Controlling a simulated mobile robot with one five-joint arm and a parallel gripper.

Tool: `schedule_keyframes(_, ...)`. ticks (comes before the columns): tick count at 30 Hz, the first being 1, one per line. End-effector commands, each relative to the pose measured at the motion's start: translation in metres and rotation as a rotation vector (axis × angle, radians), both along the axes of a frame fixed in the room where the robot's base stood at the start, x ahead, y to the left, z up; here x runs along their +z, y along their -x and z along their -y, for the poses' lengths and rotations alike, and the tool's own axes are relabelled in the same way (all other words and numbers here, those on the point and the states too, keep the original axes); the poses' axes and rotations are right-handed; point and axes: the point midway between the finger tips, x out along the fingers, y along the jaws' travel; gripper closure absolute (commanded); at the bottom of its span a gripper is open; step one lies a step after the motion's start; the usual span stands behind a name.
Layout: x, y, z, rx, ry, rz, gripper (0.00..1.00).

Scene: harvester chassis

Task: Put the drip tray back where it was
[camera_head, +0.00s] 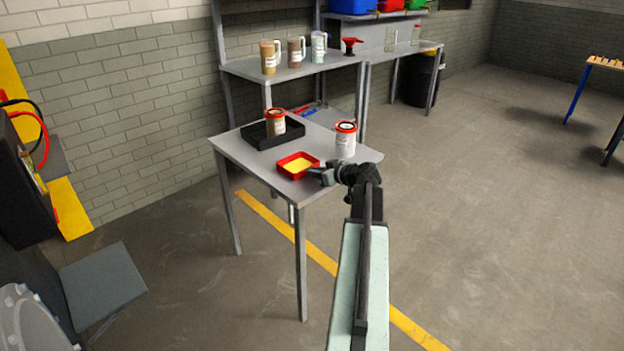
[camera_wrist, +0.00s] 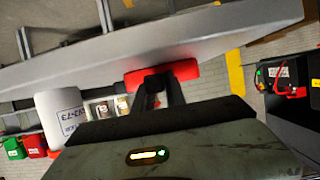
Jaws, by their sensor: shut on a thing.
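A small red tray with a yellow inside (camera_head: 298,166) is at the front of the grey metal table (camera_head: 240,152). I take it as the drip tray. My gripper (camera_head: 316,174) is shut on its near right edge. In the wrist view the fingers (camera_wrist: 160,88) meet the tray's red wall (camera_wrist: 183,73), close against the table top (camera_wrist: 190,38). I cannot tell whether the tray rests on the table or is just above it. The tray looks about level.
A black tray (camera_head: 258,138) holding a red-lidded tan can (camera_head: 276,122) stands behind on the table. A white can with a red lid (camera_head: 345,141) stands close to the right, behind my gripper. A shelf with several jugs (camera_head: 293,58) is beyond.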

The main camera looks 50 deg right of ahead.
Motion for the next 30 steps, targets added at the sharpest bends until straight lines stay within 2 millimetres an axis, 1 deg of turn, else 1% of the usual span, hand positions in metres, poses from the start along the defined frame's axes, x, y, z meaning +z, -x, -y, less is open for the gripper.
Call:
schedule_keyframes(5,0.002,-0.002,-0.001,0.003,0.0,0.0,1.0)
schedule_keyframes(8,-0.001,-0.002,-0.002,0.003,0.0,0.0,1.0)
schedule_keyframes(9,-0.002,-0.002,-0.002,0.003,0.0,0.0,0.81)
schedule_keyframes(11,0.0,-0.002,-0.001,0.003,0.0,0.0,0.65)
schedule_keyframes(12,0.0,-0.001,-0.001,0.003,0.0,0.0,0.62)
schedule_keyframes(20,0.0,-0.001,-0.001,0.002,0.0,0.0,0.62)
schedule_keyframes(23,0.006,0.002,-0.001,0.001,0.0,0.0,0.62)
schedule_keyframes(26,0.014,0.019,-0.003,0.0,-0.001,0.0,0.62)
schedule_keyframes(30,0.03,0.053,-0.006,-0.001,-0.001,0.0,0.62)
